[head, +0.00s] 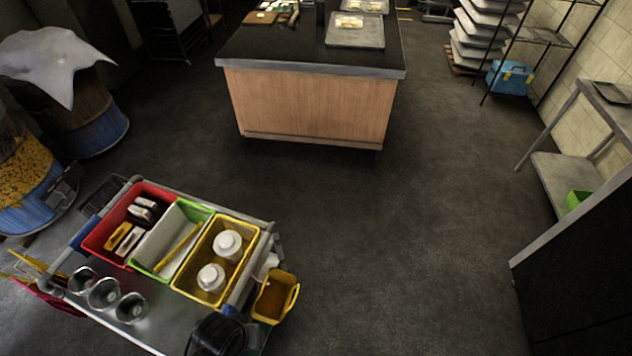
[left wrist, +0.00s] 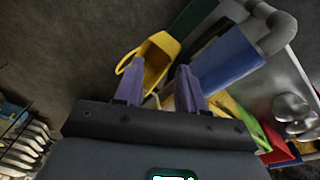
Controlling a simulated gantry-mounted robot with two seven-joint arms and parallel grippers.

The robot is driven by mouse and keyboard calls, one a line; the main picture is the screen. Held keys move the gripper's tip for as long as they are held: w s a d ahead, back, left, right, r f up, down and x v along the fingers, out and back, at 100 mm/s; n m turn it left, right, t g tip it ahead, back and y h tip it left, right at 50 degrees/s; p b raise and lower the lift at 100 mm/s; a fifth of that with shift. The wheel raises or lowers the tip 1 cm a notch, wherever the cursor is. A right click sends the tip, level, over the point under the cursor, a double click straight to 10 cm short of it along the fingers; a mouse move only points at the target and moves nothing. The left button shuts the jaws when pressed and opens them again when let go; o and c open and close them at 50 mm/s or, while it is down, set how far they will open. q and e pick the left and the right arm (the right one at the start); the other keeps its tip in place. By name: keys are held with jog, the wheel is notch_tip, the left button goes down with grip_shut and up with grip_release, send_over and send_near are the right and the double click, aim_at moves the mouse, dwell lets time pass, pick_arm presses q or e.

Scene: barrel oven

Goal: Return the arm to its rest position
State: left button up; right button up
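My left gripper (left wrist: 160,88) shows in the left wrist view with its two purple fingers apart and nothing between them that I can see held. Beyond the fingertips is a small yellow bucket (left wrist: 158,52), which hangs at the side of the cart. The same yellow bucket (head: 275,298) shows in the head view at the cart's right end. I cannot make out my left gripper for certain in the head view. My right gripper is in neither view.
A cart with red (head: 112,240), green (head: 160,265) and yellow (head: 183,285) bins stands at lower left; several metal cups line its front. A counter (head: 310,105) stands at the back, barrels (head: 100,130) at left, shelving at right. The middle floor (head: 420,220) is clear.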

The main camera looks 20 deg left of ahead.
pick_arm(q)
notch_tip(320, 180, up, 25)
jog(key=w+m+t+p, duration=0.1)
jog(key=m+p, duration=0.7)
jog(key=p, duration=1.2)
jog(key=shift+w+f+t, duration=0.15)
jog(key=shift+w+t, duration=0.15)
jog(key=shift+w, duration=0.3)
jog(key=shift+d, duration=0.1)
jog(key=shift+s, duration=0.1)
